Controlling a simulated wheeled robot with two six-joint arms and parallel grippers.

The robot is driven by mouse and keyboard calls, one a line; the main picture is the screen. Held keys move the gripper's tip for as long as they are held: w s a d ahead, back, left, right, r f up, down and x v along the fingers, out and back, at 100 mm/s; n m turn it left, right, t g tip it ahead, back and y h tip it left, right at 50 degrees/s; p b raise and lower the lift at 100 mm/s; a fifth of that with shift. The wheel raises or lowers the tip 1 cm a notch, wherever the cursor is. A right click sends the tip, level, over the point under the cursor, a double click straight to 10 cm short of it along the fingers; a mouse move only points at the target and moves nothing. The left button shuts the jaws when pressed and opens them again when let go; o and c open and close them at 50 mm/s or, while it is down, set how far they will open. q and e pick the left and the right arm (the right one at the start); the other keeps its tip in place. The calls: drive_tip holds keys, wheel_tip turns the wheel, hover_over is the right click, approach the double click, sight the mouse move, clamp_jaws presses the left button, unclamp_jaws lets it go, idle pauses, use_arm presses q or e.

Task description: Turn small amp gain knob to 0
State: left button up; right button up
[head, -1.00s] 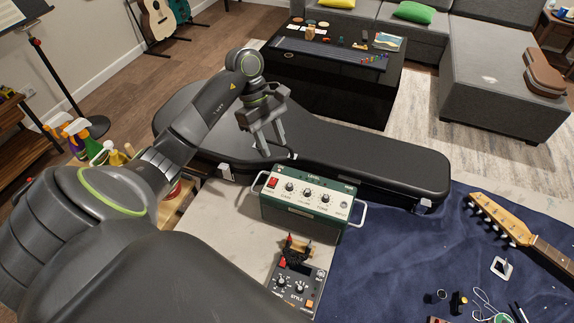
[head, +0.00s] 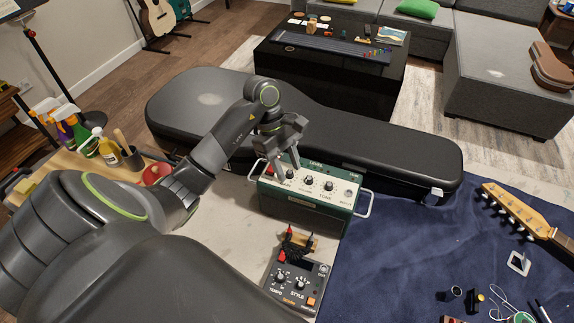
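The small green amp (head: 303,206) stands on the bench with its pale control panel facing up. The gain knob (head: 289,174) is the leftmost of its black knobs. Its pointer is too small to read. My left gripper (head: 287,168) is directly over the left end of the panel, pointing down. Its two fingers are apart, one on either side of the gain knob in the picture; I cannot tell whether they touch it. My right gripper is not in view.
The middle knob (head: 308,180) and tone knob (head: 328,186) sit close beside it. White handles (head: 364,204) stick out at the amp's ends. A black guitar case (head: 370,150) lies behind. A pedal (head: 297,280) is in front. Blue cloth (head: 400,240) lies to the right.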

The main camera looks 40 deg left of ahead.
use_arm(q)
clamp_jaws()
